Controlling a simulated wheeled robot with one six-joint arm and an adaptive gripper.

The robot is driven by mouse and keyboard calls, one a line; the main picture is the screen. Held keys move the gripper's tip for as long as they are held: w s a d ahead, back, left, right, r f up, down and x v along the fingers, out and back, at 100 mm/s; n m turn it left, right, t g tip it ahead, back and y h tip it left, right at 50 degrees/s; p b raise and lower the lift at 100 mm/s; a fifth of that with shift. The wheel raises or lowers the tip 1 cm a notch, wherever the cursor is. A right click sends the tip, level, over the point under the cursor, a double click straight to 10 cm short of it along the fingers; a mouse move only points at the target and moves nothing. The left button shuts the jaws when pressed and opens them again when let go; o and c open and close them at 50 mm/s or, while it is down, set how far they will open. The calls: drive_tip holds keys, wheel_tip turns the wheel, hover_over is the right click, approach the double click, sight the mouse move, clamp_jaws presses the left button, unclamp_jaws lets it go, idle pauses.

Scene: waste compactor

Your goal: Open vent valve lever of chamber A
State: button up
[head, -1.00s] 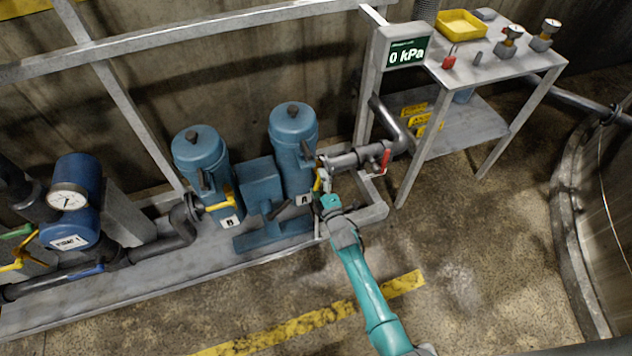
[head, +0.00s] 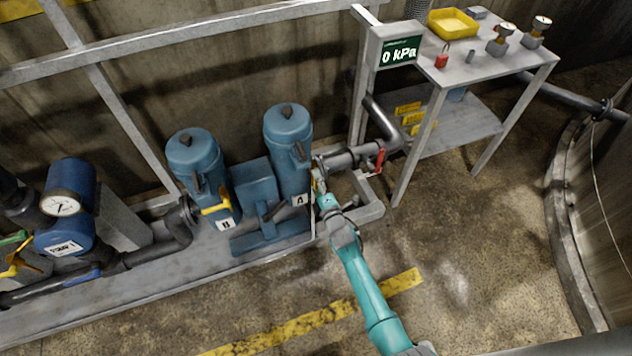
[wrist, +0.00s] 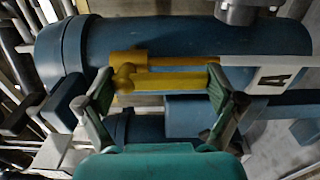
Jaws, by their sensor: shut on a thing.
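Chamber A (head: 287,150) is a blue upright cylinder with an "A" label (head: 299,200), in the middle of the head view. Its yellow vent valve lever (wrist: 170,82) crosses the wrist view in front of the blue body (wrist: 180,45), with a yellow pivot at its left end. In the head view only a small yellow bit of the lever (head: 314,186) shows at the gripper's tip. My gripper (wrist: 160,85) is shut on the lever, with one finger near each end of it. In the head view my gripper (head: 321,191) is beside the lower right of chamber A.
Chamber B (head: 195,160) with its own yellow lever (head: 215,209) stands to the left. A grey pipe with a red-handled valve (head: 379,160) is close on the right. The display (head: 400,52) reads 0 kPa. A table (head: 480,70) stands behind right. The floor in front is open.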

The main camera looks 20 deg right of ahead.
drive_tip(key=o, duration=1.3)
drive_tip(key=shift+o, duration=0.2)
drive_tip(key=s, duration=1.2)
